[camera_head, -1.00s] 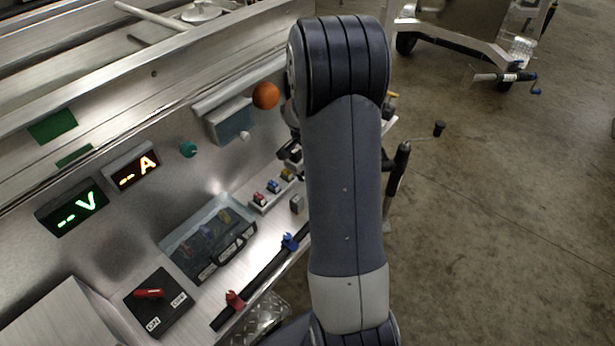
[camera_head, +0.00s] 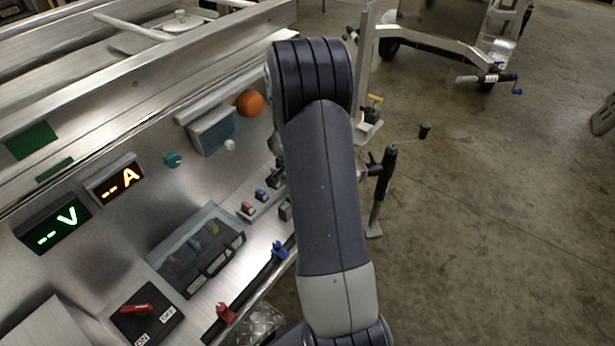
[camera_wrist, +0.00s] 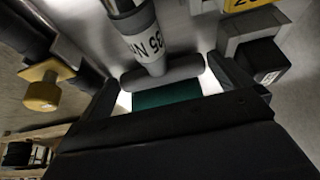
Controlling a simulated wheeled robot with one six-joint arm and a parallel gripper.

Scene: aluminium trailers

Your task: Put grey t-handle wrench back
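The grey t-handle wrench (camera_wrist: 150,40) shows at the top centre of the wrist view. Its shaft carries a white label reading "95 NM", upside down, and its upper part runs out of the picture. Its thick grey crossbar (camera_wrist: 180,70) lies across the gap between the fingers of my gripper (camera_wrist: 168,88). The dark fingers stand wide apart, with narrow bright gaps beside the bar, so my gripper looks open. I cannot tell whether a finger touches the bar. In the head view my arm hides both gripper and wrench.
A green patch (camera_wrist: 165,97) lies beyond the crossbar. A yellow knob (camera_wrist: 42,96) is at left and a black block (camera_wrist: 262,60) at right in the wrist view. The head view shows the trailer panel with an orange knob (camera_head: 250,103), a black crank (camera_head: 385,175), and open floor at right.

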